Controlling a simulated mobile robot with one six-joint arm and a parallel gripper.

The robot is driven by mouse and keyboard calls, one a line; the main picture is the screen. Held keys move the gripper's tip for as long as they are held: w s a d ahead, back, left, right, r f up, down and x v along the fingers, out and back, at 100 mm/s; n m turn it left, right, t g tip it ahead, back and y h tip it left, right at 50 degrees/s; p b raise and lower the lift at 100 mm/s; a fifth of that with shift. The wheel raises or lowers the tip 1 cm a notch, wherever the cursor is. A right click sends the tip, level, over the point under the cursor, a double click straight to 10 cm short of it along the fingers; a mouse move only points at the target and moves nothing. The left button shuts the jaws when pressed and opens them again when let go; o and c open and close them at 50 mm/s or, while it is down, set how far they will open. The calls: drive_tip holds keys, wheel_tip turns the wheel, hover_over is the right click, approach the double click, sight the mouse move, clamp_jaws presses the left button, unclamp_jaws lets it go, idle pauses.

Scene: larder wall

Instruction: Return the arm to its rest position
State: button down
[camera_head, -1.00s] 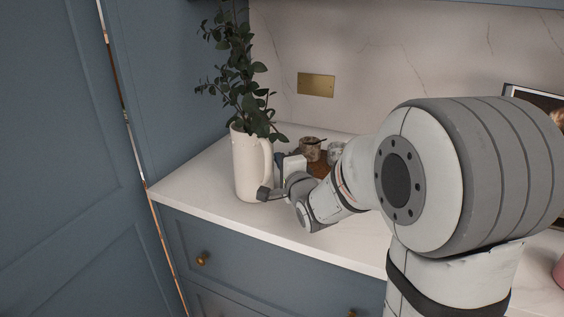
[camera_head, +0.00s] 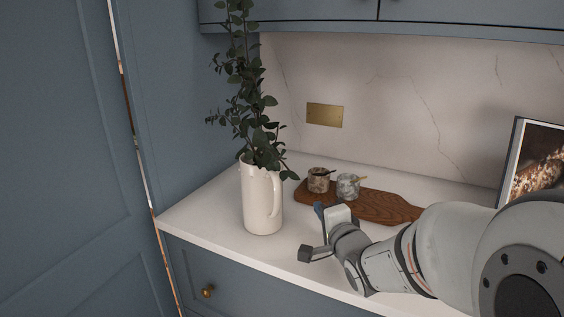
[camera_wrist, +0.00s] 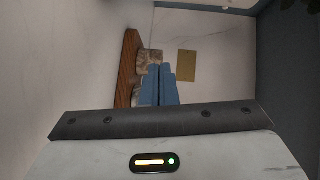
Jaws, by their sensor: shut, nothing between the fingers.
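My gripper (camera_head: 318,209) shows in the head view above the front part of the white counter, to the right of the white pitcher and in front of the wooden board. In the wrist view its two blue fingers (camera_wrist: 160,86) are together, with nothing between them. My arm comes in from the lower right of the head view. The gripper is apart from the pitcher, and its blue fingers are partly hidden by its white body in the head view.
A white pitcher (camera_head: 262,205) with leafy stems stands on the counter (camera_head: 205,212). Two small jars (camera_head: 319,180) (camera_head: 347,187) stand on a wooden board (camera_head: 385,207). A framed picture or book (camera_head: 538,165) leans at right. A brass plate (camera_head: 324,115) is on the back wall; blue cabinets hang above.

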drive_tip(key=s+d+n+g+h+p, duration=0.2)
drive_tip(key=n+g+p, duration=0.1)
drive_tip(key=shift+s+d+r+h, duration=0.25)
drive_tip(key=shift+s+r+h, duration=0.1)
drive_tip(key=shift+h, duration=0.05)
drive_tip(key=s+n+g+p, duration=0.1)
drive_tip(key=s, duration=0.1)
drive_tip(key=s+d+n+g+h+p, duration=0.1)
drive_tip(key=s+n+g, duration=0.1)
drive_tip(key=s, duration=0.1)
drive_tip(key=shift+s+d+g+p, duration=0.1)
drive_tip(key=shift+d+g+p, duration=0.05)
drive_tip(key=shift+g+p, duration=0.2)
drive_tip(key=s+a+r+n+g+p, duration=0.2)
drive_tip(key=s+n+g+p, duration=0.2)
drive_tip(key=s, duration=1)
drive_tip(key=n+g, duration=0.3)
drive_tip(key=n, duration=0.1)
drive_tip(key=shift+s+r+p, duration=0.35)
drive_tip(key=shift+p, duration=0.05)
